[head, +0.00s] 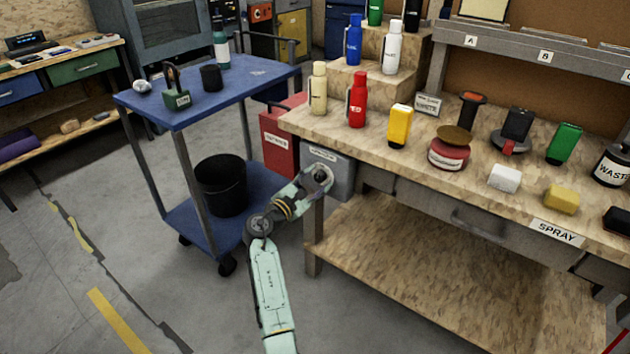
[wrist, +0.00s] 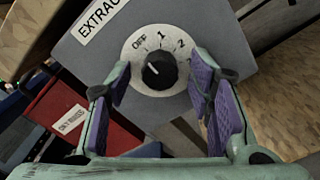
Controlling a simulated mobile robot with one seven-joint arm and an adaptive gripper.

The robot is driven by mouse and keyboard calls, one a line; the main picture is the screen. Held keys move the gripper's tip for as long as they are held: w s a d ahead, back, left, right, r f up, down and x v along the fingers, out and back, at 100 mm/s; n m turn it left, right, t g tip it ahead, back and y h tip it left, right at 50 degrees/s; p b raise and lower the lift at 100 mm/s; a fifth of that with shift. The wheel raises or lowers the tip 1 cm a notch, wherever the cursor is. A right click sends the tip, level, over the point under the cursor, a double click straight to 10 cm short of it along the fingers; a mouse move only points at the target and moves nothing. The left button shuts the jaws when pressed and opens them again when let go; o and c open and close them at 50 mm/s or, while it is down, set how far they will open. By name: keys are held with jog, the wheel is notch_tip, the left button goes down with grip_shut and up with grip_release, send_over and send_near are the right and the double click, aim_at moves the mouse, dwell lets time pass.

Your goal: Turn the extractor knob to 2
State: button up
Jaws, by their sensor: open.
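The extractor box (wrist: 225,50) is grey, with a label partly cut off that reads "EXTRAC". Its round white dial (wrist: 133,68) carries the marks OFF, 1 and 2, with part of another mark at the right. The black knob (wrist: 160,71) is at the dial's centre, its white pointer mark angled up-left, toward the OFF side. My gripper (wrist: 161,82) is open, with purple-padded fingers to the left and right of the knob and clear gaps on both sides. In the head view the box (head: 343,180) hangs under the bench's left end; my arm's end hides its knob.
A red labelled box (head: 280,145) is just left of the extractor box and also shows in the wrist view (wrist: 68,118). The workbench (head: 375,150) above holds bottles and other items. A blue cart (head: 235,85) with a black bin (head: 221,185) stands left of my arm.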

jog(key=shift+c, duration=0.3)
grip_shut()
dwell(0.3)
jog(key=shift+f+b, duration=0.1)
jog(key=shift+b, duration=0.25)
jog(key=m+b, duration=0.3)
jog(key=shift+f+m+b, duration=0.2)
jog(key=shift+m+b, duration=0.2)
jog(key=m+b, duration=0.4)
jog(key=shift+m+b, duration=0.3)
jog(key=shift+b, duration=0.1)
jog(key=m+b, duration=0.3)
jog(key=shift+b, duration=0.3)
jog(key=m+b, duration=0.3)
jog(key=m, duration=0.1)
jog(key=shift+r, duration=0.2)
jog(key=shift+r+m+b, duration=0.1)
jog(key=shift+m+b, duration=0.2)
